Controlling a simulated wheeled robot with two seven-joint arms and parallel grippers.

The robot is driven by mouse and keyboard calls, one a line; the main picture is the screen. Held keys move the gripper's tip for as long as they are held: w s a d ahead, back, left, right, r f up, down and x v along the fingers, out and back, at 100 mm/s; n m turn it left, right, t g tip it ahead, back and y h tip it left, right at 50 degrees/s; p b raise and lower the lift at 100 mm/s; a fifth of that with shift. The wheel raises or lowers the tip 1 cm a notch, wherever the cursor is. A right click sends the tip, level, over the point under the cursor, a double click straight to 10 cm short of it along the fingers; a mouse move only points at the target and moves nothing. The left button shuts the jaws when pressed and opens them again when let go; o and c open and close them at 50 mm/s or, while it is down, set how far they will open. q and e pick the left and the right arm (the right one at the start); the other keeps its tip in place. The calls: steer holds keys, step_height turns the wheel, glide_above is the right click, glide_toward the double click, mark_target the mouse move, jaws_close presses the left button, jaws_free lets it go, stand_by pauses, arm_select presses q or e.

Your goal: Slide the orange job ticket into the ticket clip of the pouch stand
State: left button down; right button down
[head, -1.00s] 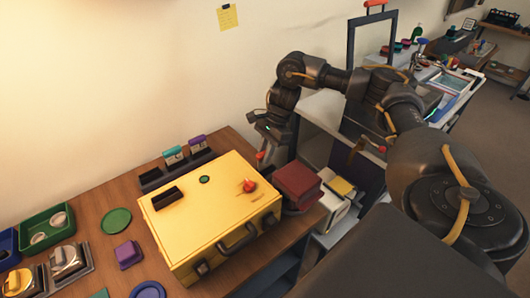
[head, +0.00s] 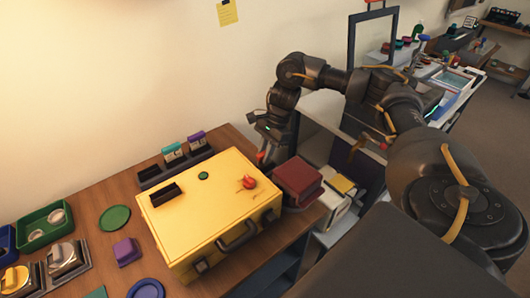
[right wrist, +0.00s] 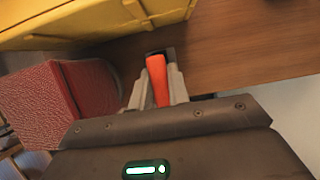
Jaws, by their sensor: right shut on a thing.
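My right gripper (head: 264,153) hangs past the far right corner of the yellow case, beside the dark red box. In the right wrist view my right gripper (right wrist: 158,85) is shut on the orange job ticket (right wrist: 157,78), which points away from the wrist. A small dark piece (right wrist: 154,53) lies at the ticket's far end; I cannot tell whether they touch or whether it is the ticket clip. In the head view only a small red-orange bit of the ticket (head: 261,158) shows. I cannot identify the pouch stand with certainty. My left gripper is out of view.
The yellow case (head: 215,215) fills the middle of the wooden table (head: 85,205). The dark red box (head: 296,180) stands close to the gripper and shows in the right wrist view (right wrist: 35,105). A dark rack (head: 150,173) with teal and purple tags stands behind the case.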

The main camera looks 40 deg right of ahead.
steer(key=shift+f, duration=0.35)
steer(key=c, duration=0.9)
jaws_free()
steer(key=shift+c, duration=0.2)
steer(key=shift+r+p, duration=2.1)
steer(key=shift+r, duration=1.2)
steer(key=shift+r+p, duration=1.15)
steer(key=shift+r, duration=0.1)
